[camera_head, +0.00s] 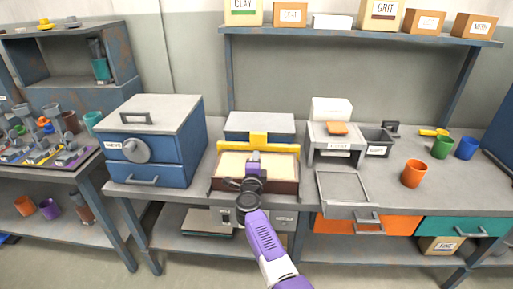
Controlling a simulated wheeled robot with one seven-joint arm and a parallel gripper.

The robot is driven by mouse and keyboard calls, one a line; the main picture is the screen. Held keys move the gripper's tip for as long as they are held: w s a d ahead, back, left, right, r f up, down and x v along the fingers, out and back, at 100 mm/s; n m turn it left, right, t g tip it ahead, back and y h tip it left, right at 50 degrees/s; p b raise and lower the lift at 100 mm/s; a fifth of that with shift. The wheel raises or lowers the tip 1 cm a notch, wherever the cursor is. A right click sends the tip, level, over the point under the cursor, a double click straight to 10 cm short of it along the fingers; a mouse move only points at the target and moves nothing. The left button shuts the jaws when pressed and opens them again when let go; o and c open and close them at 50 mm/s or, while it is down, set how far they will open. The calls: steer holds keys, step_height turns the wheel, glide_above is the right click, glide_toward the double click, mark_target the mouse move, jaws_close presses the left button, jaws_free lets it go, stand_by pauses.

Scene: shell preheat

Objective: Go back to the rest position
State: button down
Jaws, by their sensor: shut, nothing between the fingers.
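My gripper (253,158) is in the middle of the view. My purple and white arm reaches up to it from the bottom edge. The gripper is shut and looks empty. It is over the front of a dark tray-like box (227,185) with a pale inside and a yellow bar (258,139) along its back. I cannot tell whether the gripper touches the box. Its fingertips are small and partly hidden by my wrist.
A blue cabinet (187,146) with a dial stands left of the box. Labelled boxes stand on the shelf (350,34) above. A lower shelf (190,243) runs beneath the bench.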

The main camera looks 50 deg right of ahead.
steer(key=shift+p+v, duration=0.45)
steer(key=shift+v, duration=1.6)
steer(key=shift+w+a, duration=0.1)
steer(key=s+a+r+n+t, duration=0.5)
steer(key=a+r+n+t, duration=0.1)
steer(key=r+n, duration=0.2)
steer(key=s+a+f+n+y, duration=0.1)
steer(key=s+a+n+y, duration=0.3)
steer(key=s+a, duration=0.5)
steer(key=s+a+f+n+g+y, duration=0.1)
steer(key=s+a+n+y, duration=0.4)
steer(key=s, duration=1.3)
steer(key=s+a+f+n+g+y, duration=0.1)
steer(key=s+a+n+y, duration=0.4)
steer(key=s+a+n, duration=0.6)
steer(key=shift+s+a+f, duration=0.25)
steer(key=shift+s+a, duration=1.05)
steer(key=shift+s, duration=0.3)
